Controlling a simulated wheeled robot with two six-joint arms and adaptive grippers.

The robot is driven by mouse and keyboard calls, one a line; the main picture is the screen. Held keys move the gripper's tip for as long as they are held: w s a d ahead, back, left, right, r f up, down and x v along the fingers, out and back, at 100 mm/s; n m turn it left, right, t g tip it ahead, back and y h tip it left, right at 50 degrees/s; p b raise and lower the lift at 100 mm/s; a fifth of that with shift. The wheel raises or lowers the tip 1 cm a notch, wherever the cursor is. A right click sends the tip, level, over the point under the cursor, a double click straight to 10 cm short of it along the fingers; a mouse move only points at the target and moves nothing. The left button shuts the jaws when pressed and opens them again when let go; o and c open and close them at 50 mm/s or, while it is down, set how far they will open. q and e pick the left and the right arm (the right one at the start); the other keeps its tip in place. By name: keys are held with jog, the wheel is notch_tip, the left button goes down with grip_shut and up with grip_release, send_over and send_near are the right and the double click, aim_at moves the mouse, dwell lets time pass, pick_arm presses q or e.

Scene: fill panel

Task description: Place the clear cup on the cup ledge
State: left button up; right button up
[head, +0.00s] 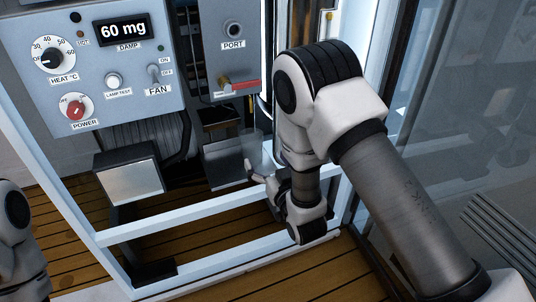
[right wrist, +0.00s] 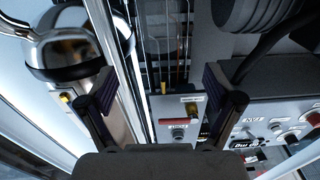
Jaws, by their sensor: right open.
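The clear cup (head: 253,148) is a faint, see-through shape in the head view, at the right end of a grey metal ledge (head: 222,168) below the PORT panel. It looks upright, but its base is partly hidden by my right gripper (head: 262,176). My right gripper is open, just in front of and below the cup's right side; I cannot tell whether it touches it. In the right wrist view the two dark fingers are spread wide, with no cup clearly visible between them (right wrist: 160,88). My left gripper is out of view.
The control panel (head: 100,60) with display, knobs and switches stands at the left. The PORT panel (head: 232,50) has a red lever (head: 240,86). A second grey block (head: 128,178) stands left of the ledge. A white frame rail (head: 190,218) crosses in front; glass (head: 470,110) stands right.

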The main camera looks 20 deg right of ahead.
jog(key=s+d+f+g, duration=0.2)
jog(key=s+f+g, duration=0.3)
jog(key=f, duration=0.4)
jog(key=s+d+f+g, duration=0.1)
jog(key=s+f+g, duration=0.3)
jog(key=s+f, duration=0.5)
jog(key=s+f+g, duration=0.4)
jog(key=s, duration=0.6)
jog(key=s+d+f+g, duration=0.1)
jog(key=s+f+g, duration=0.4)
jog(key=s, duration=0.6)
jog(key=shift+f+h, duration=0.2)
jog(key=shift+h, duration=0.1)
